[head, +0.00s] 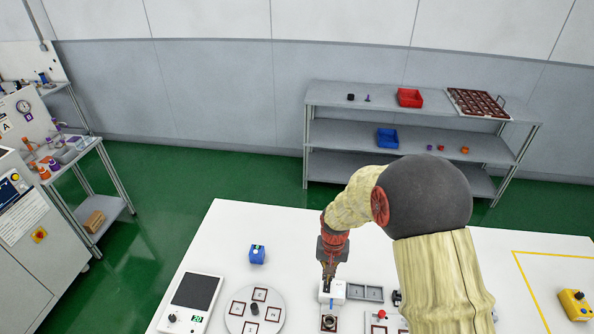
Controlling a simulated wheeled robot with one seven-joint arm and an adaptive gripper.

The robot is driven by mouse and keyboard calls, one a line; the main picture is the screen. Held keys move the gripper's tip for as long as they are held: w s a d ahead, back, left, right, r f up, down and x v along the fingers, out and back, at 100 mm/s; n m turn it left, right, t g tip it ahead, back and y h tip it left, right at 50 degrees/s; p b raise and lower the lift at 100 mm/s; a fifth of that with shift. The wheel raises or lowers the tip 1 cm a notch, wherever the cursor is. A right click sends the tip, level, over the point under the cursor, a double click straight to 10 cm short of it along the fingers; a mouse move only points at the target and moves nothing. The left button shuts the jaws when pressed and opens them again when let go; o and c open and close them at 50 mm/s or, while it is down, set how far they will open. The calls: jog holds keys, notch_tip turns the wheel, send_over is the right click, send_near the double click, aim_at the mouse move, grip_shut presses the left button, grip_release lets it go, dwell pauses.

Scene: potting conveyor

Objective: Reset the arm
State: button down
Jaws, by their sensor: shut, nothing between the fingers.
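My arm rises at the right of the head view and bends over the white table (230,222). My gripper (327,290) points down with its fingers shut and empty. Its tips are at or just above a small white block-shaped device (337,292) near the table's front. I cannot tell whether they touch it.
A yellow button box (575,304) stands far right. Shelves (330,95) stand behind.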

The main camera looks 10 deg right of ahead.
jog(key=shift+s, duration=0.3)
jog(key=s+r+n+t+b, duration=0.3)
jog(key=s+r+b, duration=0.9)
jog(key=s+r, duration=0.8)
jog(key=s+t, duration=0.1)
jog(key=t, duration=0.1)
jog(key=shift+s+r+n+t+b, duration=0.25)
jog(key=shift+r+n+t+b, duration=0.05)
